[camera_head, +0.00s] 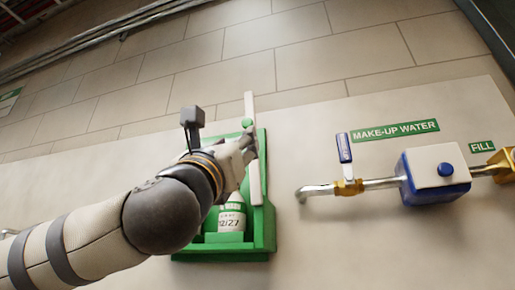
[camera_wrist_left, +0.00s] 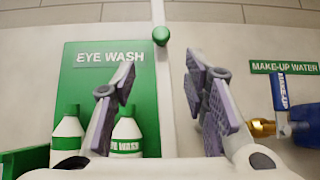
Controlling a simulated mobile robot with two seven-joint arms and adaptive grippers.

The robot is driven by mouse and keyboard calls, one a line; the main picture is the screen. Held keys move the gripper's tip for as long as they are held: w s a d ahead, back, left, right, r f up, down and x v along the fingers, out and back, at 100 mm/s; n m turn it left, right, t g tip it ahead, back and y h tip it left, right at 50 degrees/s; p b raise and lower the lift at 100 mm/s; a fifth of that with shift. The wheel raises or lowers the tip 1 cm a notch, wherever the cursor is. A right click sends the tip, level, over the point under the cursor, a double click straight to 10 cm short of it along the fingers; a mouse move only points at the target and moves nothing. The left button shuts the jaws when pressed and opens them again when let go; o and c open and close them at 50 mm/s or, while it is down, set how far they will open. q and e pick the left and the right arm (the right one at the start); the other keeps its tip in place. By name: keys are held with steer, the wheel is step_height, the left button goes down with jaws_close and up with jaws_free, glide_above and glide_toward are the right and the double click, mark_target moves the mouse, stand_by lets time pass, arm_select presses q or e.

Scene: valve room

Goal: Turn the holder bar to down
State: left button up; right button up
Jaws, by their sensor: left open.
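The holder bar (camera_head: 255,184) is a white upright bar at the right side of the green eye wash station (camera_head: 263,233). A green knob (camera_head: 247,122) sits on its upper part. In the left wrist view the bar (camera_wrist_left: 158,100) runs vertically between the fingers, with the knob (camera_wrist_left: 161,35) ahead near the top. My left gripper (camera_head: 247,146) is in front of the bar, just below the knob. In the left wrist view its fingers (camera_wrist_left: 160,92) are spread wide, one on each side of the bar. I cannot tell whether they touch it. My right gripper is not in view.
White eye wash bottles with green caps (camera_wrist_left: 126,134) stand in the station, left of the bar. To the right, a pipe with a blue valve lever (camera_head: 344,147) and a blue-and-white box (camera_head: 436,177) project from the wall. The wall between is clear.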

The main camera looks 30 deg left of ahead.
mark_target(246, 122)
arm_select(q)
steer(key=x, duration=0.3)
steer(key=p+x, duration=0.1)
steer(key=x, duration=0.2)
steer(key=s+r+x, duration=0.1)
steer(key=x, duration=0.2)
steer(key=shift+w+d+r, duration=0.15)
steer(key=shift+r, duration=0.25)
steer(key=shift+w+r, duration=0.2)
steer(key=shift+w, duration=0.3)
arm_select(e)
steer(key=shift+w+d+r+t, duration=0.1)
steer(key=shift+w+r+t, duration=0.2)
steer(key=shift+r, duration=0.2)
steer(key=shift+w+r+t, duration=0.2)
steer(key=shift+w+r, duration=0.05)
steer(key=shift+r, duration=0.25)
arm_select(q)
jaws_close()
